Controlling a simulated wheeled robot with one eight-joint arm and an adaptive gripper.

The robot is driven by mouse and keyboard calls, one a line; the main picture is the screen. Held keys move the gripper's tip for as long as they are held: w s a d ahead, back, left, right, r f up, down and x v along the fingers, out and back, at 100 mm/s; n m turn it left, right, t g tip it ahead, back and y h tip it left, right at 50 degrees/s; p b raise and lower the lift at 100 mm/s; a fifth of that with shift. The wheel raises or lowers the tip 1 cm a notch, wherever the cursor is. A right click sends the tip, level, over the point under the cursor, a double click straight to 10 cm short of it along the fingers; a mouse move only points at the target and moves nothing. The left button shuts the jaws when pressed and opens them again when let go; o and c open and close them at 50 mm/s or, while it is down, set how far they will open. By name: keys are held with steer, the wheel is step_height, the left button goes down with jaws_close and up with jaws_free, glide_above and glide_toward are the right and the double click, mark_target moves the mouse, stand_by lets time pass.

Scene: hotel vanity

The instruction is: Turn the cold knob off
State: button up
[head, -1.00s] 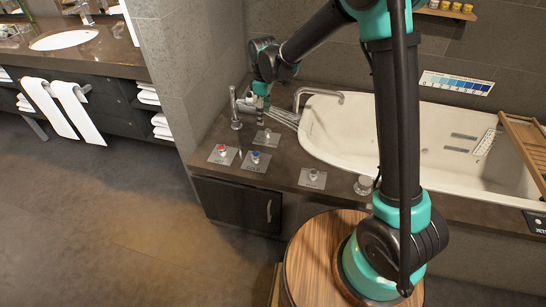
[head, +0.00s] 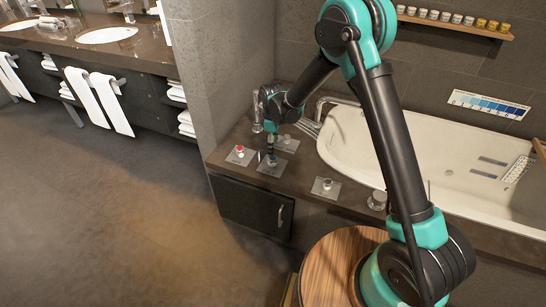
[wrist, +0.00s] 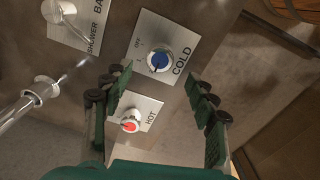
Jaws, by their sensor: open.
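The cold knob (wrist: 159,60) has a blue top and a pale rim, on a square plate marked COLD; its setting is too small to read surely. In the head view the cold knob's plate (head: 268,170) lies on the brown tub deck, and the arm's end partly hides the knob. My gripper (wrist: 157,88) is open and empty, its two fingers apart. It is just above the cold plate in the head view (head: 271,150). In the wrist view the knob shows beyond the fingertips, between their lines; no contact is visible.
The red-topped hot knob (wrist: 130,122) is close beside the cold one. The shower/bath knob (wrist: 58,12) and a chrome fitting (wrist: 33,97) are also near. Another knob plate (head: 326,188) lies to the right, before the bathtub (head: 365,150).

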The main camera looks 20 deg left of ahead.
mark_target(273, 162)
step_height(273, 162, down, 6)
steer(key=shift+f, duration=0.15)
stand_by(0.3)
steer(key=c, duration=1.2)
